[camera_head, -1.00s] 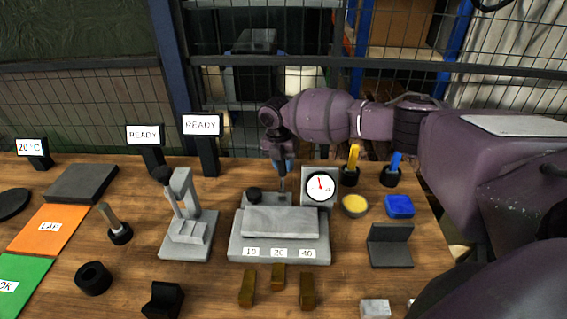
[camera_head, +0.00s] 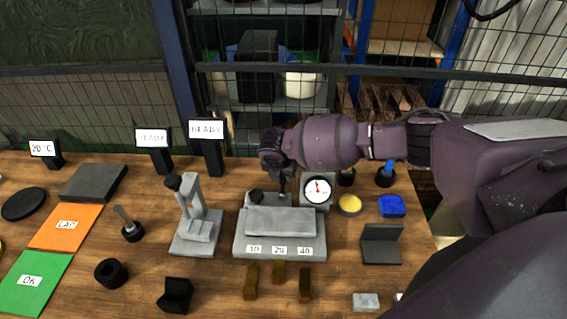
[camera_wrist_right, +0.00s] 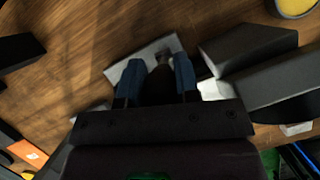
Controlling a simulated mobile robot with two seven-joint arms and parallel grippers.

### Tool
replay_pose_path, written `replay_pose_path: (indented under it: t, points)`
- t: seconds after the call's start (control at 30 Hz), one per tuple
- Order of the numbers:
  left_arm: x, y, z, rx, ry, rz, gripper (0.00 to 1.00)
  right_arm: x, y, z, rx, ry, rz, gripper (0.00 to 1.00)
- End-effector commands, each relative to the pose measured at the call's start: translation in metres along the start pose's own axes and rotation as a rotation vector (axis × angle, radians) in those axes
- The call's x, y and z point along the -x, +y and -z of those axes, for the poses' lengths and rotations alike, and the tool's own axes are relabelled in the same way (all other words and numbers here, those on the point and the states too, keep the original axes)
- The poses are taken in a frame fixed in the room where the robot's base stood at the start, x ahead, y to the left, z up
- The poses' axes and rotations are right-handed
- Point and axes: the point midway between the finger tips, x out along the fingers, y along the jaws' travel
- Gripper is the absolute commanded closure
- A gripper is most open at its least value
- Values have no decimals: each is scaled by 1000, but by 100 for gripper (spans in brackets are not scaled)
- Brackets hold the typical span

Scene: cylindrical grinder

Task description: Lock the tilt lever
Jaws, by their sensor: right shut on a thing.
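A grey fixture (camera_head: 280,245) marked 10, 20 and 40 stands mid-table, with a grey plate (camera_head: 280,221) across its top. A thin upright lever (camera_head: 283,188), apparently the tilt lever, rises behind the plate. A black knob (camera_head: 256,197) is to its left. My right gripper (camera_head: 282,176) is above the back of the fixture, its fingers mostly hidden by the wrist. In the right wrist view, the blue fingers (camera_wrist_right: 164,78) are shut around a dark knobbed piece (camera_wrist_right: 163,59). The lever's base is hard to see. My left gripper is not in view.
A dial gauge (camera_head: 317,190) stands right behind the fixture, close to my right gripper. A grey stand (camera_head: 196,232) is to the left. Brass blocks (camera_head: 279,272) lie in front. A yellow bowl (camera_head: 349,205) and blue block (camera_head: 391,206) are at the right.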

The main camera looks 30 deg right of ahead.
Motion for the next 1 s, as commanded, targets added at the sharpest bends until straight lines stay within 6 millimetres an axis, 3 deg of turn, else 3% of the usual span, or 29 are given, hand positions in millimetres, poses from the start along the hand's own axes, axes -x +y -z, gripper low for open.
replay_pose_path:
  t: [0.43,0.97,1.0]
  points:
    - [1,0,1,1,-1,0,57,6,-6,16,-22,-177,-51,100]
    - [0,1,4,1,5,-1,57,7,-6,18,-26,-197,-57,100]
    - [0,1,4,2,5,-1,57,7,-6,18,-26,-197,-57,64]
